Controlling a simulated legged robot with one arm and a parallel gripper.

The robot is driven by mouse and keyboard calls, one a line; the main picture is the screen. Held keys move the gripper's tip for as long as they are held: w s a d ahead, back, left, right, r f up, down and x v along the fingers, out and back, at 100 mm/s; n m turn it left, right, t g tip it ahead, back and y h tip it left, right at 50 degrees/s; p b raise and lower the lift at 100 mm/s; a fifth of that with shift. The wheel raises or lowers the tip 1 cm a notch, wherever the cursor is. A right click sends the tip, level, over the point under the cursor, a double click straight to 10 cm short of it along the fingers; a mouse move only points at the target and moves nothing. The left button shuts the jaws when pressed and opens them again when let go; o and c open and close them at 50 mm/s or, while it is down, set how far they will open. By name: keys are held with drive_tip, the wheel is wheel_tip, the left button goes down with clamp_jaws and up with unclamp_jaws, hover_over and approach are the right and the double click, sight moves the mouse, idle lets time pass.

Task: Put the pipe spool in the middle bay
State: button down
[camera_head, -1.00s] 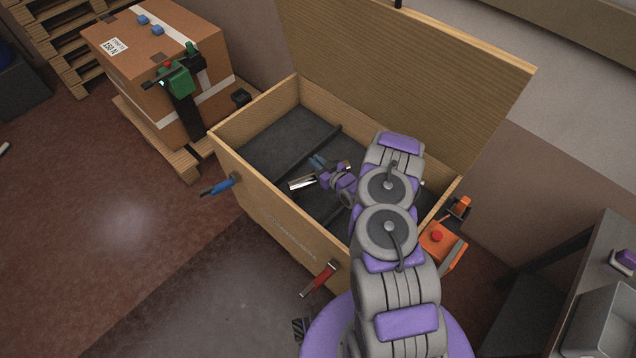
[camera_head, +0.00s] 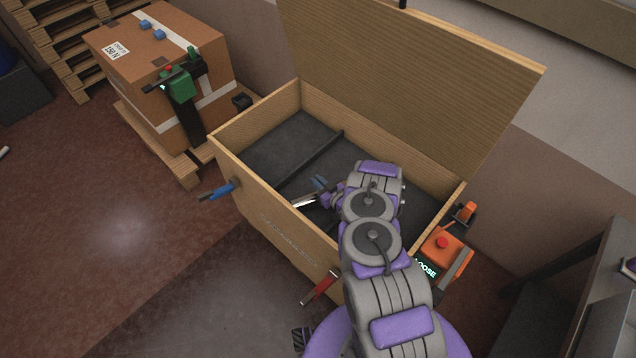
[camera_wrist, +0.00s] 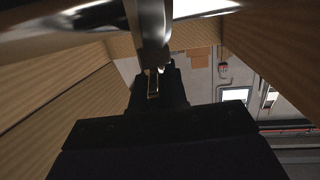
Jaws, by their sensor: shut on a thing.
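The pipe spool (camera_head: 303,204) is a shiny metal piece, mostly hidden by my arm in the head view. In the wrist view its bright pipe (camera_wrist: 60,20) crosses the top of the picture close to the lens. My gripper (camera_wrist: 152,85) is shut on it. In the head view the wrist and spool are inside the open wooden crate (camera_head: 263,213), right of a dark divider (camera_head: 312,160), over the middle bay. I cannot tell whether the spool touches the floor. My arm hides the right part of the crate.
The crate's lid (camera_head: 420,75) stands open at the back. A blue handle (camera_head: 217,190) and a red handle (camera_head: 320,288) stick out in front. An orange device (camera_head: 443,250) is at the right end. A taped carton (camera_head: 150,65) on a pallet stands left. The left bay looks empty.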

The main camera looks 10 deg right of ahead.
drive_tip(key=c, duration=1.2)
unclamp_jaws()
drive_tip(key=shift+o, duration=0.2)
